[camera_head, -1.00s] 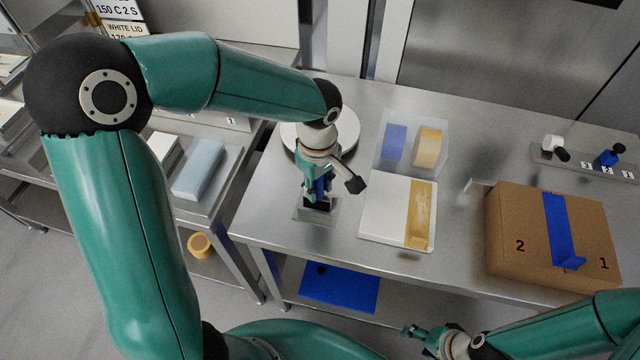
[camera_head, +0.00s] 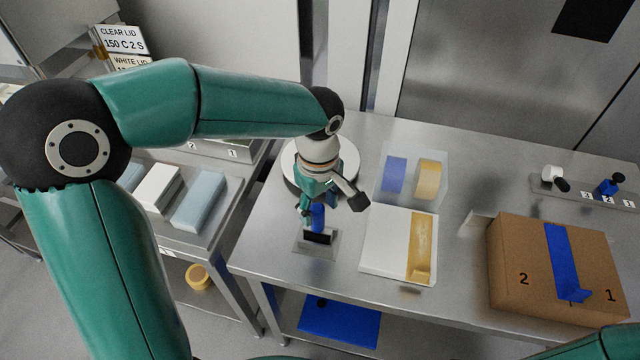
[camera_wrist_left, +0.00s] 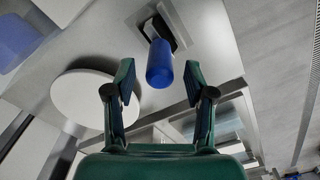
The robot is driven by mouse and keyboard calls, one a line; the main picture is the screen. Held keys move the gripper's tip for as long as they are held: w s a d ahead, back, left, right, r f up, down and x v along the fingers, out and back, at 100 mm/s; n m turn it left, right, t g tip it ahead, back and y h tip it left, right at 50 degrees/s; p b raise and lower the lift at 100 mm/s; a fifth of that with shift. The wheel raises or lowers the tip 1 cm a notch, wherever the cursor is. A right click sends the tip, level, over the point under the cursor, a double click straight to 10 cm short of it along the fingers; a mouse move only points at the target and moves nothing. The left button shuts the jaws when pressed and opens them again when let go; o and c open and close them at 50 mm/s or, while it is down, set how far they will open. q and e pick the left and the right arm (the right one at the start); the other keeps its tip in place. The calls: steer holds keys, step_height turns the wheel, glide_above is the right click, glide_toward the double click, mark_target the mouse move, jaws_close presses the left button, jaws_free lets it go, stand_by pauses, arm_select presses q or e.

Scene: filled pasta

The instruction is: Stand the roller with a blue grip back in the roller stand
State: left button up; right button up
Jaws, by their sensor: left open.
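The roller's blue grip (camera_head: 318,216) points up from the roller stand (camera_head: 302,246), a small metal holder with a black part on the steel table. In the left wrist view the blue grip (camera_wrist_left: 160,62) rises from the dark opening of the stand (camera_wrist_left: 134,20). The roller head is hidden, so I cannot tell exactly how deep it sits. My left gripper (camera_head: 311,204) is just above the grip. In the left wrist view its two fingers (camera_wrist_left: 159,84) are spread, with the grip's end between their tips and clear of both. My right gripper is out of view.
A round white turntable (camera_head: 290,165) is behind the gripper. To the right lie a white board with a yellow scraper (camera_head: 385,240), a clear tray (camera_head: 411,158) and a cardboard box (camera_head: 510,255) with blue tape. A rack (camera_head: 575,186) is at far right.

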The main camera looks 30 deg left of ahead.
arm_select(q)
step_height(320, 180, up, 8)
steer(key=shift+f, duration=0.25)
stand_by(0.5)
